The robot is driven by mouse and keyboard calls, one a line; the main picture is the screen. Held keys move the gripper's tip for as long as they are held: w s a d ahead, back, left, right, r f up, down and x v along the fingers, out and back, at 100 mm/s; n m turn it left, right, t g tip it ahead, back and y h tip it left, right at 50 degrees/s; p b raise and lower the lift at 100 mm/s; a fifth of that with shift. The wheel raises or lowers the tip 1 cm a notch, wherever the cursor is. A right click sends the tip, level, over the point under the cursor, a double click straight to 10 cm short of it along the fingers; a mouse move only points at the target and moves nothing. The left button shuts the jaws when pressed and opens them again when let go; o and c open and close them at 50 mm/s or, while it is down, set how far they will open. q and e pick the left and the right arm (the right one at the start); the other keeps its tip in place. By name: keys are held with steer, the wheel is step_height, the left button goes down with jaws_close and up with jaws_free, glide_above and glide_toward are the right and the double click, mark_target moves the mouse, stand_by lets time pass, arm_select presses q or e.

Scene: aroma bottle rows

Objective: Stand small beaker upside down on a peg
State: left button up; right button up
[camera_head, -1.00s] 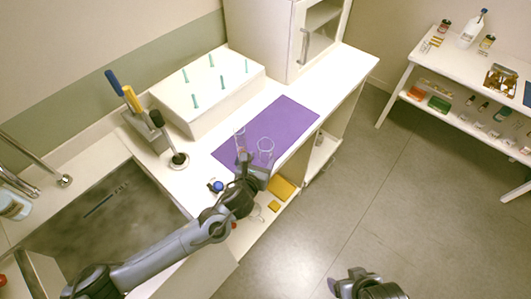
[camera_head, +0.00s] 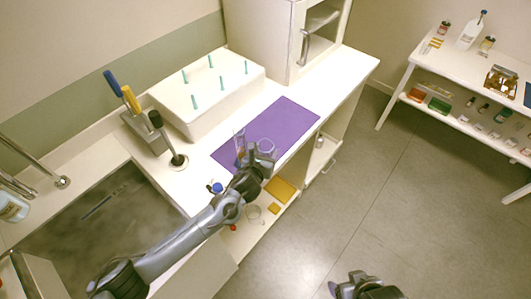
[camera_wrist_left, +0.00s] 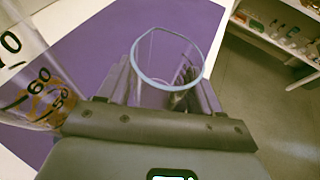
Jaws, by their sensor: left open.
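The small clear beaker (camera_head: 267,145) stands on the purple mat (camera_head: 289,119) near the counter's front edge. In the left wrist view the beaker's rim (camera_wrist_left: 168,58) faces up, between my open fingers. My left gripper (camera_head: 262,156) is open at the beaker; I cannot tell whether either finger touches the glass. A second clear glass vessel (camera_head: 239,140) stands just left of it; its printed numbers show in the left wrist view (camera_wrist_left: 32,75). Several teal pegs (camera_head: 194,101) stand upright on a white block (camera_head: 215,117) behind the mat. My right gripper (camera_head: 358,284) is at the bottom edge, its jaws unclear.
A sink (camera_head: 110,222) lies at the left, with a holder of coloured-handled tools (camera_head: 145,130) behind it. A blue-capped item (camera_head: 217,187) sits beside my left arm. A white cabinet (camera_head: 270,38) stands right of the peg block. The mat's right part is clear.

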arm_select(q)
steer(key=shift+c, duration=0.2)
steer(key=c, duration=0.8)
steer(key=shift+o, duration=0.2)
steer(key=shift+r, duration=0.15)
